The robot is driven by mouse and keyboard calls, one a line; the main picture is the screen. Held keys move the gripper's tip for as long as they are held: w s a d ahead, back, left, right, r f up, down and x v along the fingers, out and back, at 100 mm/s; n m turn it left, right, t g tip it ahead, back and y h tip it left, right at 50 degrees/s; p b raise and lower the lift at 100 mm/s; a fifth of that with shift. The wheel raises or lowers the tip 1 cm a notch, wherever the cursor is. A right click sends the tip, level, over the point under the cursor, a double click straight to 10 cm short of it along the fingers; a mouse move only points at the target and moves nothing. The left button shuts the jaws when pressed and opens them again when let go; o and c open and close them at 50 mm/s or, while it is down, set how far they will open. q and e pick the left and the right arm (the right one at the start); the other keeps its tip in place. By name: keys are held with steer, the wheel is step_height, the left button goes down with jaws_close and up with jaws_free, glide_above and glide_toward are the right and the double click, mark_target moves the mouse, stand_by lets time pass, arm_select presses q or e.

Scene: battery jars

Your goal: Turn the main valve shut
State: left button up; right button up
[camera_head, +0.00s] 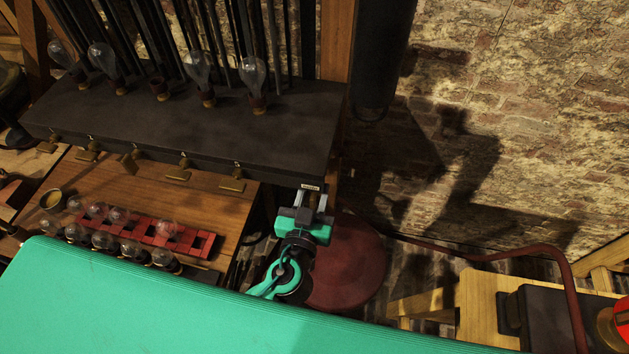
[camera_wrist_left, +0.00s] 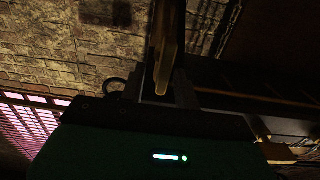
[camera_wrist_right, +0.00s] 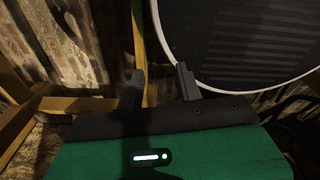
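In the left wrist view a brass bar (camera_wrist_left: 165,55), which may be the main valve's handle, runs between the two fingers of this gripper (camera_wrist_left: 165,86). The fingers stand close on both sides of it. I cannot tell whether they press on it. The rest of the valve is hidden. My right gripper (camera_wrist_right: 158,82) is open and empty in the right wrist view and is not visible in the head view.
A red rack (camera_head: 180,240) with glass bulbs is on the wooden table (camera_head: 215,200). A round red stool (camera_head: 345,265) stands beside my left gripper. A red pipe (camera_head: 545,250) runs at the right.

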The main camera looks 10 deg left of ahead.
arm_select(q)
steer(key=shift+w, duration=0.6)
jaws_close()
steer(key=shift+d+m+b, duration=0.1)
steer(key=shift+m+b, duration=0.35)
steer(key=shift+m, duration=0.25)
jaws_free()
